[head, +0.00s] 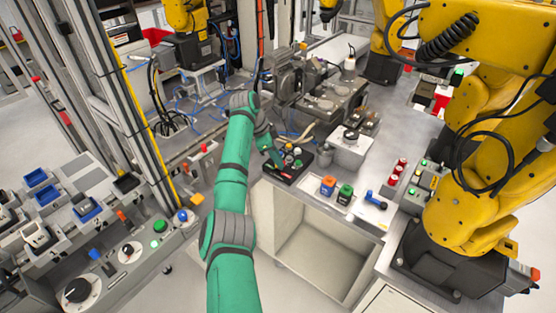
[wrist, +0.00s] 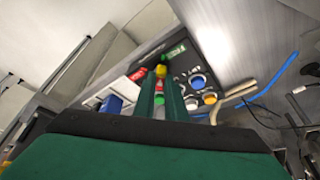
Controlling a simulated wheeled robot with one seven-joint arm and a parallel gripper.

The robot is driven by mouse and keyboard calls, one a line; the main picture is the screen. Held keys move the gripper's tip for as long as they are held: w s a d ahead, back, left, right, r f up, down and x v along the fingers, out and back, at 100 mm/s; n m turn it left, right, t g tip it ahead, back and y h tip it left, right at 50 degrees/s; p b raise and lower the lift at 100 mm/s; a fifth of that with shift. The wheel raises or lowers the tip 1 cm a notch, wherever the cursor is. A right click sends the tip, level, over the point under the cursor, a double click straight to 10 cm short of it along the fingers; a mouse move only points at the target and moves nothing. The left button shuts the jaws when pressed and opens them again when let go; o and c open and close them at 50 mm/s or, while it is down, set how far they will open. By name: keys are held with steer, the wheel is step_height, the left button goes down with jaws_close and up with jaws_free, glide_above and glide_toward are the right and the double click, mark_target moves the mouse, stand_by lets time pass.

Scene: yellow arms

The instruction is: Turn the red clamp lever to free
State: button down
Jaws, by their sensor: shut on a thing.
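A dark control box (head: 272,171) with coloured buttons stands at the near-left corner of the metal bench. My gripper (head: 272,157) reaches down to it from the left. In the wrist view, my two green fingers (wrist: 166,92) are closed around a narrow piece over the box's panel. A small red part shows between them, which I take for the red clamp lever (wrist: 159,86); the fingers hide most of it. A yellow part (wrist: 161,70) shows near the fingertips.
Tan and blue cables (wrist: 268,82) run further right. A yellow robot arm (head: 465,210) stands at right.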

steer(key=c, duration=1.8)
jaws_free()
steer(key=shift+r, duration=0.1)
steer(key=v, duration=1)
steer(key=shift+a+r, duration=0.2)
steer(key=shift+r, duration=0.05)
steer(key=shift+s, duration=0.1)
